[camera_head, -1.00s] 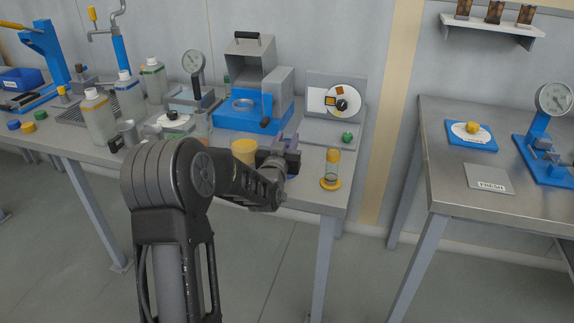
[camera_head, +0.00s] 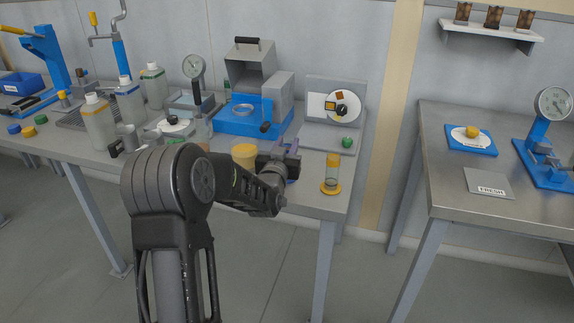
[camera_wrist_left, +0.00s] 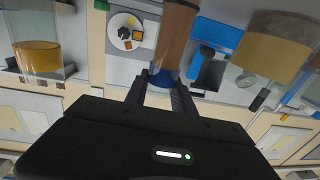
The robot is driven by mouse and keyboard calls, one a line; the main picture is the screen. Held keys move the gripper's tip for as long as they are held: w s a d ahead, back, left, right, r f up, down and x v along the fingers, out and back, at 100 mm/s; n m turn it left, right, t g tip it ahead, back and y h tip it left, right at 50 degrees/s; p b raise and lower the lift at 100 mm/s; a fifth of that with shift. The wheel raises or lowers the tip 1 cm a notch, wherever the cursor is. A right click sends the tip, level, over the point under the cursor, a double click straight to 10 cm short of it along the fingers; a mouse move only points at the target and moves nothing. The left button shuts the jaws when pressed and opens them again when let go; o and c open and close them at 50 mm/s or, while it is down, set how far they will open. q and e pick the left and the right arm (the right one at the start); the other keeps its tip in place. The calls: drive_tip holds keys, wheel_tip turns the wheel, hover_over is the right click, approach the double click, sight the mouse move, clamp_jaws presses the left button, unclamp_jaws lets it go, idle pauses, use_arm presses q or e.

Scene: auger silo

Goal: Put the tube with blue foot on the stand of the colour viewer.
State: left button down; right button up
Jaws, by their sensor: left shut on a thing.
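The tube with blue foot (camera_wrist_left: 174,40) has brownish contents and shows in the left wrist view, with its blue foot (camera_wrist_left: 163,78) between the fingers. My left gripper (camera_wrist_left: 163,92) is shut on it. In the head view my left gripper (camera_head: 280,160) is above the front of the left table, and it and the arm hide most of the tube. The colour viewer (camera_head: 334,103) stands behind and right of the gripper, with an upright panel, a white disc with coloured patches and a flat grey base. The disc also shows in the left wrist view (camera_wrist_left: 124,32). My right gripper is not in view.
A tube with a yellow foot (camera_head: 331,174) stands at the table's front right, close to my gripper. A yellow cup (camera_head: 244,155) is just left of the gripper. A green knob (camera_head: 347,142) is on the viewer's base. A blue device (camera_head: 240,118) stands behind.

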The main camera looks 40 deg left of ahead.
use_arm(q)
drive_tip(key=shift+r, duration=0.3)
wheel_tip(320, 180, up, 10)
drive_tip(key=shift+f, duration=0.25)
idle(0.9)
drive_tip(key=shift+r, duration=0.1)
idle(0.8)
